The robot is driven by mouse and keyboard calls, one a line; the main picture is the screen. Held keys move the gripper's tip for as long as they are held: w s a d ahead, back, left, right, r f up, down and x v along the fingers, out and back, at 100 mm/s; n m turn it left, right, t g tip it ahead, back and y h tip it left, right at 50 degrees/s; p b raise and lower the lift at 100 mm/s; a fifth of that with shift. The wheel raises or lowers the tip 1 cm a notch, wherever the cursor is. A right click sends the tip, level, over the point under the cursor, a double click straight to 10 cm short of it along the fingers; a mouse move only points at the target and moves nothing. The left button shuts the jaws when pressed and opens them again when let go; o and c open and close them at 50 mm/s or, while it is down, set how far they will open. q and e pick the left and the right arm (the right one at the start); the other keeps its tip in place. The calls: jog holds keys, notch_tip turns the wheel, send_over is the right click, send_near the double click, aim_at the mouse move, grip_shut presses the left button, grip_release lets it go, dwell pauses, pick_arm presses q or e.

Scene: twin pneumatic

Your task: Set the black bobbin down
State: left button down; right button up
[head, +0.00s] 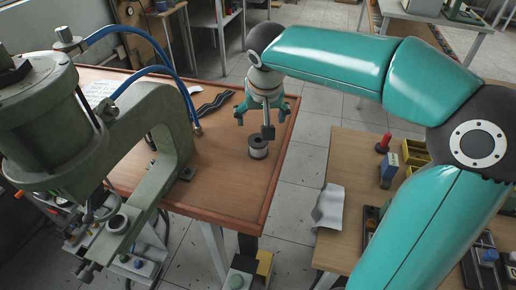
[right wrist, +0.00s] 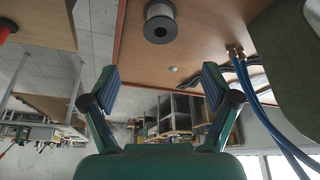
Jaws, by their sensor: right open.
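The black bobbin (head: 258,152), with dark flanges and a pale grey winding, stands upright on the brown wooden table (head: 228,180) near its right edge. It also shows at the top of the right wrist view (right wrist: 160,30). My right gripper (head: 263,118) is over the bobbin in the head view, with its fingers spread and nothing between them. In the right wrist view the open fingers (right wrist: 160,87) are apart from the bobbin. My left gripper is not in view.
A green press (head: 155,115) with blue hoses (head: 150,70) stands on the table's left. Dark wavy strips (head: 212,103) lie behind the bobbin. A second bench (head: 340,175) at the right holds a red-handled item (head: 384,143) and yellow bins (head: 413,150). Floor lies between the tables.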

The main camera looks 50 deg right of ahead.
send_over(258, 141)
jog(key=s+a, duration=0.2)
notch_tip(258, 141, down, 8)
jog(key=shift+s+f, duration=0.1)
jog(key=shift+s, duration=0.05)
jog(key=shift+p+x, duration=0.55)
jog(key=shift+x, duration=2.1)
jog(key=c, duration=1.1)
jog(key=shift+c, duration=0.2)
notch_tip(258, 141, up, 20)
jog(key=shift+p, duration=0.45)
